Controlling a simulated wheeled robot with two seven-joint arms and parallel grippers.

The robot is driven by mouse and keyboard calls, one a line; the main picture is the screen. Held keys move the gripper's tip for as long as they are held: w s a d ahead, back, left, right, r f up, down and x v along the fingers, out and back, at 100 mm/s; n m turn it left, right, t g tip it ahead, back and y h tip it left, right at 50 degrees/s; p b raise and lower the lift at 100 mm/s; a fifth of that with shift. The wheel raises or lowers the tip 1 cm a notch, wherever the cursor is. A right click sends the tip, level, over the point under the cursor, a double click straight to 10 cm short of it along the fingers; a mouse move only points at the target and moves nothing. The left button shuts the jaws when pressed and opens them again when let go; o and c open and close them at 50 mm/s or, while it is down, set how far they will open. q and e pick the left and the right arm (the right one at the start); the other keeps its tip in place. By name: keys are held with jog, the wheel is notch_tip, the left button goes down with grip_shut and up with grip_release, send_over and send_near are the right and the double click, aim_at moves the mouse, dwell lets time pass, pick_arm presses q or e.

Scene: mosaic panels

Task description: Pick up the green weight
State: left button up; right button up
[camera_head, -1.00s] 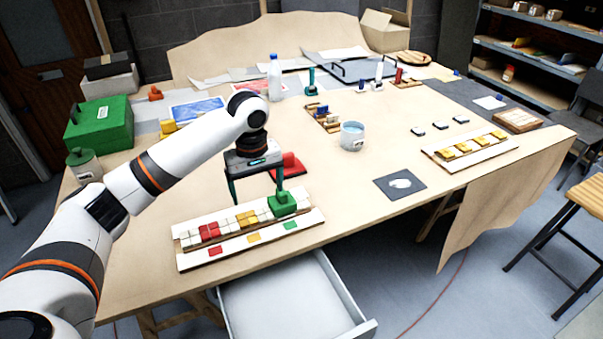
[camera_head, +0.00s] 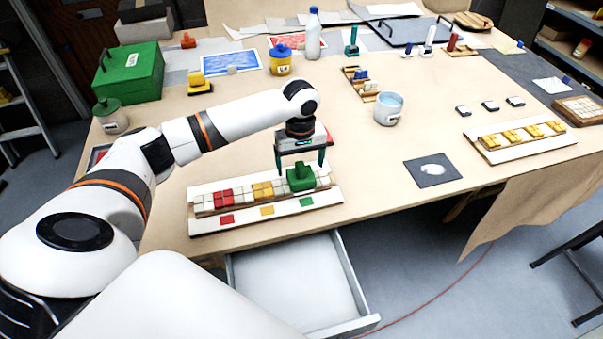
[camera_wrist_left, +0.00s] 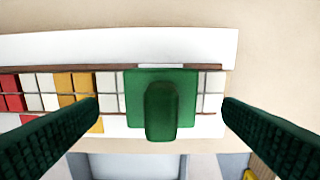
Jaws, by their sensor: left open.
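The green weight (camera_head: 300,178) is a block with a knob-like handle on top. It sits near the right end of the mosaic panel (camera_head: 197,227), on the row of tiles. My left gripper (camera_head: 300,166) is open right above it, with its fingers on either side. In the left wrist view the green weight (camera_wrist_left: 161,100) lies between the two open fingers (camera_wrist_left: 160,110), with gaps on both sides. It looks untouched. The tiles directly under the weight are hidden. My right gripper is not in view.
An open, empty drawer (camera_head: 295,280) juts out below the table's front edge. A second panel with yellow tiles (camera_head: 520,135) lies at the right, a grey card (camera_head: 432,172) left of it. Bare table lies around the front panel.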

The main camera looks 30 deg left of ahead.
aim_at(301, 165)
pick_arm(q)
notch_tip(301, 165, down, 3)
jog(key=shift+f+p, duration=0.15)
jog(key=shift+p, duration=0.25)
jog(key=shift+f, duration=0.2)
jog(key=c, duration=0.8)
jog(key=shift+r, duration=0.1)
jog(key=c, duration=0.7)
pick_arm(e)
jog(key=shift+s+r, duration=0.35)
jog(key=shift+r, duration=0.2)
